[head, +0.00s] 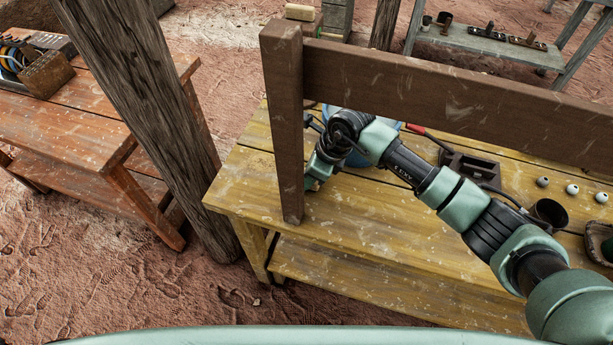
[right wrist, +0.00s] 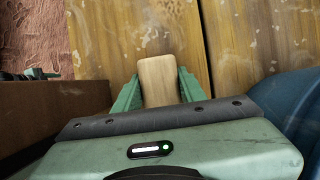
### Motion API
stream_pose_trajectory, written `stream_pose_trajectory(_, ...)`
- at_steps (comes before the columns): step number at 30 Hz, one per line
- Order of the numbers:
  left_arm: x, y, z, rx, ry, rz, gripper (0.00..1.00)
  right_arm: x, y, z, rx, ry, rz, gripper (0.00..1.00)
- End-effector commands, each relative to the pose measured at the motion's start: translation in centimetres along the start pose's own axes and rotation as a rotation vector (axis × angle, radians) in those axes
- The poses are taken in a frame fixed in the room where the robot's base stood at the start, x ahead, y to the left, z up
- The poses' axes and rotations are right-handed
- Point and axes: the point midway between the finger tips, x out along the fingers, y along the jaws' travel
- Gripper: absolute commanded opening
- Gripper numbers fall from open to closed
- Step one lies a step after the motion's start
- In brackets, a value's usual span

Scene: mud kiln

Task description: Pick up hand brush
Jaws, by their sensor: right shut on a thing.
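The hand brush (right wrist: 157,72) shows in the right wrist view as a pale wooden block with rounded corners. It sits between the two green fingers of my right gripper (right wrist: 159,88), which is shut on it, over the yellow plank table (right wrist: 225,45). No bristles can be seen. In the head view my right gripper (head: 314,182) is at the table's left end, just behind the brown upright post, which hides part of it. The brush cannot be made out in the head view. My left gripper is not in view.
A blue round container (head: 385,123) is close beside the gripper. A dark holder (head: 468,166), a cup (head: 549,211) and small balls (head: 572,189) lie farther right. The table's front left is bare.

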Motion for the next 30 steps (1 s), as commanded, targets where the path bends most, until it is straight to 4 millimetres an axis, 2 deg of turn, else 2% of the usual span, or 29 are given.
stream_pose_trajectory(7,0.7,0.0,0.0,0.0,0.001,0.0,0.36,-1.9,-0.2,-0.9,-0.001,0.0,-0.004,0.0)
stream_pose_trajectory(21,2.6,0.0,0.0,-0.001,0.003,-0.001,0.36,-8.9,-0.1,-7.0,0.001,0.001,-0.005,0.0)
stream_pose_trajectory(30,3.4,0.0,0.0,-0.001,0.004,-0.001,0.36,-12.2,-0.1,-9.5,0.0,0.0,-0.002,0.0)
